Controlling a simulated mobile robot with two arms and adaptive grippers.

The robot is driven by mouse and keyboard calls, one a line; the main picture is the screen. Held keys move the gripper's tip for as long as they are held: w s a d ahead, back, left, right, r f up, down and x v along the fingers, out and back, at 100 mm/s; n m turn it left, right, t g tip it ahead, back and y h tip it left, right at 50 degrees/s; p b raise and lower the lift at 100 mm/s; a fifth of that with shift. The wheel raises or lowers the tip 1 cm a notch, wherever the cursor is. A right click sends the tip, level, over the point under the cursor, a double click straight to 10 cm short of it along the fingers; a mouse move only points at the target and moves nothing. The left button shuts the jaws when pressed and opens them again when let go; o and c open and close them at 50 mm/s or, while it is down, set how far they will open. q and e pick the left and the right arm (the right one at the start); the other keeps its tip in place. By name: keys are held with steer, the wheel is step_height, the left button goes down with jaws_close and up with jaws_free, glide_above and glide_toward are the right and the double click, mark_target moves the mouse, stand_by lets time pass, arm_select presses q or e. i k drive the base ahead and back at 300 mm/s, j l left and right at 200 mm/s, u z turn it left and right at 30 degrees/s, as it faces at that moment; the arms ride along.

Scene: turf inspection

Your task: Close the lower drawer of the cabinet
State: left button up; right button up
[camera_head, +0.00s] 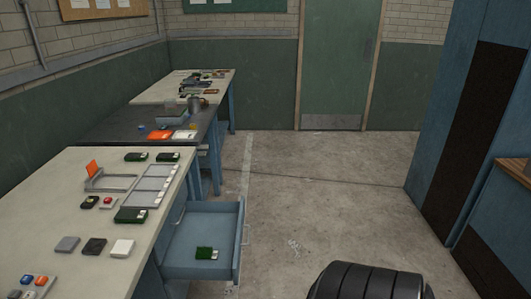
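A blue drawer (222,208) stands pulled out from the blue cabinet (150,282) under the near left workbench. Its front panel, with a pale handle (245,240), faces right over the floor. A dark green item with a white label (206,253) lies inside on the drawer's floor. A smaller handle (180,212) shows on the cabinet face above the open drawer. The lower part of the cabinet is cut off by the frame. Neither of my grippers is in view.
Green modules, trays and small boxes lie on the near workbench top (50,200). More benches run behind it. A black ribbed rounded shape (368,282) is at the bottom edge. Blue cabinets (430,150) stand on the right. The concrete floor (310,200) between is clear.

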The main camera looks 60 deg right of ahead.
mark_target(220, 225)
steer(key=z, duration=0.4)
steer(key=k+l+z, duration=0.1)
steer(key=z, duration=0.25)
steer(key=l+z, duration=0.15)
steer(key=z, duration=0.25)
steer(key=l+z, duration=0.15)
steer(key=z, duration=0.2)
steer(key=k, duration=0.05)
